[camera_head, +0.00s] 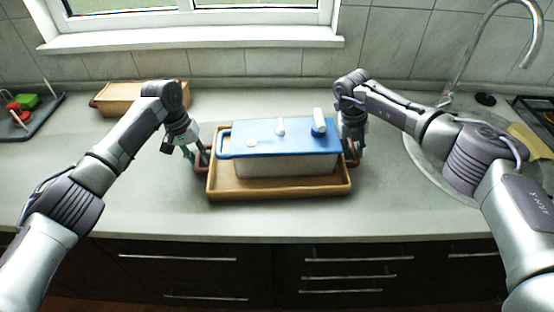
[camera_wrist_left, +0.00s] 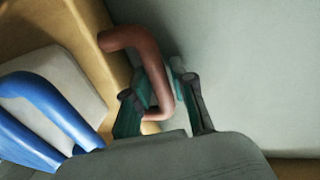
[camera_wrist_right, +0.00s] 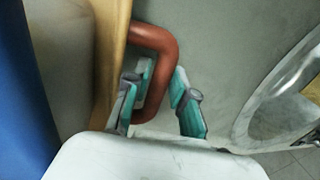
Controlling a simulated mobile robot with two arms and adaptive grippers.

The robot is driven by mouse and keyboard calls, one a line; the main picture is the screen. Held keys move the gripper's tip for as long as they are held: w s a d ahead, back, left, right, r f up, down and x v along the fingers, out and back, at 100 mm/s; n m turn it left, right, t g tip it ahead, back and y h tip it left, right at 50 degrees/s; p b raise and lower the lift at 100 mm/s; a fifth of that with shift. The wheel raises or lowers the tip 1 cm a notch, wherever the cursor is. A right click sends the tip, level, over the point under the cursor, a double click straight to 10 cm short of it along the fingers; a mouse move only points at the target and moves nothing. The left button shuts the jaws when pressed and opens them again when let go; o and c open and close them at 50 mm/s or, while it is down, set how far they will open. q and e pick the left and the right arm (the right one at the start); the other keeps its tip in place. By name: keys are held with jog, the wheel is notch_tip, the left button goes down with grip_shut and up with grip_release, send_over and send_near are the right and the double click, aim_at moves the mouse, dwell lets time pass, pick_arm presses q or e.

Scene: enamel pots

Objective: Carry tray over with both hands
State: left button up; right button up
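A wooden tray (camera_head: 280,194) sits on the counter in the middle of the head view, with a reddish-brown handle at each end. On it stands a cream rectangular pot (camera_head: 285,165) with a blue lid (camera_head: 270,143). My left gripper (camera_head: 202,160) has its fingers on both sides of the left tray handle (camera_wrist_left: 150,62); the pads look closed against it. Small gaps at the pads are hard to judge.
A second wooden box or tray (camera_head: 118,97) stands at the back left. A dark rack (camera_head: 28,115) with red and green items is at the far left. A sink (camera_head: 425,165) with a tall tap (camera_head: 478,45) lies right. The counter front edge is near.

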pick_arm(q)
jog(key=shift+f, duration=0.15)
pick_arm(e)
jog(key=shift+f, duration=0.2)
pick_arm(q)
grip_shut()
pick_arm(e)
grip_shut()
jog(key=shift+r, duration=0.15)
